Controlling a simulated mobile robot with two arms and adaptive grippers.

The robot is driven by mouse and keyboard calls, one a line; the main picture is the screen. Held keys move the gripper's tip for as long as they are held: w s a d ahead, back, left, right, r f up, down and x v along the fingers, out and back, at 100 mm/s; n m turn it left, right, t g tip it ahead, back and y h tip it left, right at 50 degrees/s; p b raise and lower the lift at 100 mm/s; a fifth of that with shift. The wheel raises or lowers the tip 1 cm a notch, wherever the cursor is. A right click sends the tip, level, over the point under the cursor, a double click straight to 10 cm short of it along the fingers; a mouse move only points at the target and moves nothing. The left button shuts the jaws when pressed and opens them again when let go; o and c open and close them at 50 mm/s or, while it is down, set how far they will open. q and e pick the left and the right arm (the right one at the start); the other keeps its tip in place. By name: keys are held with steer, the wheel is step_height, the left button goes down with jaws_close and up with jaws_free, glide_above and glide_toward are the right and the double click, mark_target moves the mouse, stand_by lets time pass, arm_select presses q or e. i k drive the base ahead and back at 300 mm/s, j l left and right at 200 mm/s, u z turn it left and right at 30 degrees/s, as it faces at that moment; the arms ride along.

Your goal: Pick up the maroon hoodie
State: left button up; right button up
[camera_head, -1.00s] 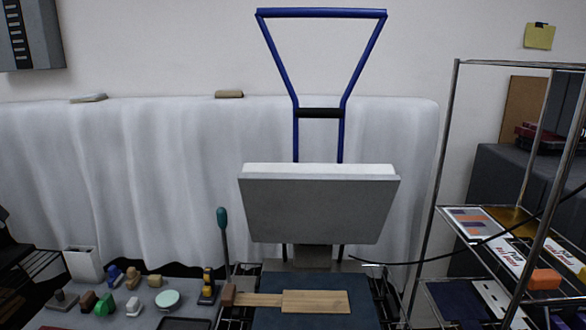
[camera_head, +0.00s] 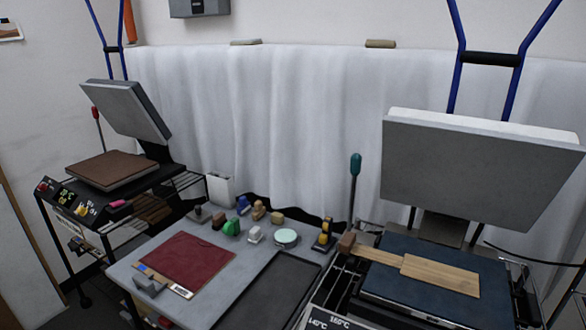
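A flat maroon cloth (camera_head: 188,260), which looks like the folded maroon hoodie, lies on the left part of the grey table (camera_head: 225,285). A strip like a ruler lies along its front edge. I cannot make out sleeves or a hood. Neither of my grippers shows in the head view.
A black tray (camera_head: 268,291) lies right of the cloth. Open heat presses stand on both sides, the left with a brown plate (camera_head: 110,169), the right with a wooden paddle (camera_head: 440,273).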

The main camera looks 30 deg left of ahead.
mark_target(184, 262)
steer(key=u, duration=1.65)
